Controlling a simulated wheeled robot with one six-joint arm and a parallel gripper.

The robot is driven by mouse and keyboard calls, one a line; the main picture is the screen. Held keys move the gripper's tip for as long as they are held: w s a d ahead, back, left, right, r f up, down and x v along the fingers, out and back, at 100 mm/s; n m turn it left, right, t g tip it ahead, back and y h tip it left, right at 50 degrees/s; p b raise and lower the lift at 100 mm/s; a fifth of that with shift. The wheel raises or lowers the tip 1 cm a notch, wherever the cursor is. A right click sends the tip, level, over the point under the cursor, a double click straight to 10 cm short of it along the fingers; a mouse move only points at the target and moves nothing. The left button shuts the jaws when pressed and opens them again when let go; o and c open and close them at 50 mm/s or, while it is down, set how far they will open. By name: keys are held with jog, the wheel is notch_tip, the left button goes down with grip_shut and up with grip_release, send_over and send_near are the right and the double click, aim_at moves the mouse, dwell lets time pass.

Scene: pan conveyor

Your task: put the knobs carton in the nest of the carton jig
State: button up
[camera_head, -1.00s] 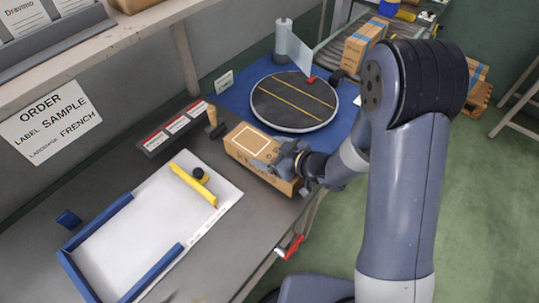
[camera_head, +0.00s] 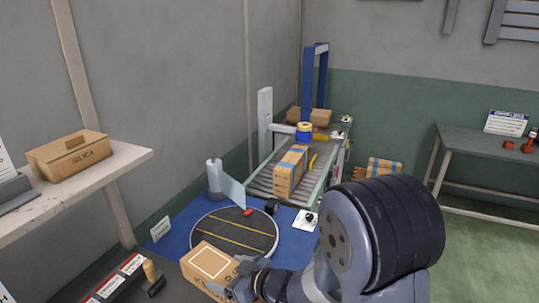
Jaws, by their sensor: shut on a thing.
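A brown carton (camera_head: 207,267) with a white square outline on top is at the bottom of the view, in front of the round turntable. Its printed side is partly hidden, so I cannot read the full name. My gripper (camera_head: 243,280) is shut on the carton's right end. I cannot tell whether the carton touches the bench. The carton jig is not in this view.
The dark turntable (camera_head: 262,233) sits on a blue mat (camera_head: 180,228). A roller conveyor (camera_head: 262,178) behind carries a taped carton (camera_head: 291,172). A SILICA box (camera_head: 70,157) stands on the left shelf (camera_head: 125,158). A wooden-handled tool (camera_head: 150,272) lies left of the held carton.

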jog(key=w+d+f+m+t+h, duration=0.2)
jog(key=d+m+h, duration=0.2)
jog(key=d, duration=0.4)
jog(key=w+d+f+m+t+h, duration=0.2)
jog(key=d+f+m+h, duration=0.1)
jog(key=d, duration=0.6)
jog(key=w+d+f+m+t+h, duration=0.2)
jog(key=d+m+h, duration=0.2)
jog(key=d, duration=0.4)
jog(key=s+d+f, duration=0.1)
jog(key=s+f, duration=0.4)
jog(key=shift+f, duration=0.4)
jog(key=shift+d, duration=0.1)
